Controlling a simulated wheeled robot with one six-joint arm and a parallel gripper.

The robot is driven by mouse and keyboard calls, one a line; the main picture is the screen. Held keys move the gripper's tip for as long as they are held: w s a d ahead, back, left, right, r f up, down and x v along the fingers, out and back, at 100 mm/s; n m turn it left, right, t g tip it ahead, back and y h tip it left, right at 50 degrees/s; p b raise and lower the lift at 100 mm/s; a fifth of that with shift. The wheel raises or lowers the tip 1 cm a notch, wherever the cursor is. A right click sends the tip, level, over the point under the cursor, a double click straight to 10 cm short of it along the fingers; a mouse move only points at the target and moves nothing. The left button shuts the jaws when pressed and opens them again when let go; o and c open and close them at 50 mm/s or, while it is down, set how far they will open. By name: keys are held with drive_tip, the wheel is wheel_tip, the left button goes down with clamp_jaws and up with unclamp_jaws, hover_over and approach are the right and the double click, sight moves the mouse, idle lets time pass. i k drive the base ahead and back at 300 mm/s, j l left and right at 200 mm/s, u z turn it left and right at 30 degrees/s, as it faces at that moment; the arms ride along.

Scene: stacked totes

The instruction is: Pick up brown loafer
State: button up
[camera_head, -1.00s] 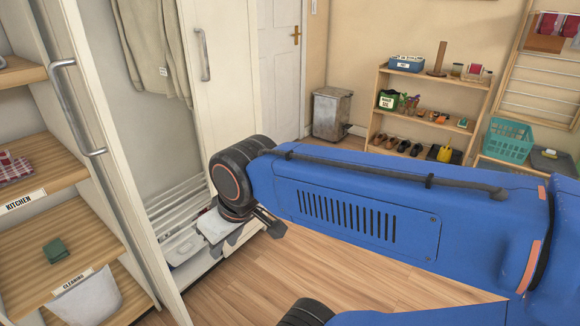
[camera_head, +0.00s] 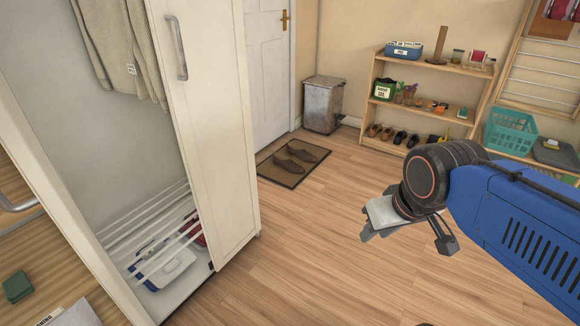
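A pair of brown shoes that look like loafers lies on a dark doormat (camera_head: 272,172) in front of the white door. One loafer (camera_head: 301,154) is at the back and the other loafer (camera_head: 290,166) is nearer, side by side or slightly overlapping. More brown shoes (camera_head: 380,132) stand on the bottom shelf of the wooden rack. My gripper (camera_head: 374,236) hangs over open floor, to the right of and nearer than the mat. It touches no shoe, and I see nothing held in it. Its finger gap is not clear from this angle.
An open white wardrobe (camera_head: 215,140) stands at left, with a white rack and tub inside. A metal bin (camera_head: 323,105) is behind the mat. The wooden rack (camera_head: 430,60) and a teal basket (camera_head: 510,133) are at right. The middle floor is clear.

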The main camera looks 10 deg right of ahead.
sight(278, 160)
drive_tip(key=z, duration=0.2)
drive_tip(key=i+l+z, duration=0.2)
drive_tip(key=i, duration=1.7)
drive_tip(key=i+j+z, duration=0.15)
drive_tip(key=i, duration=1.7)
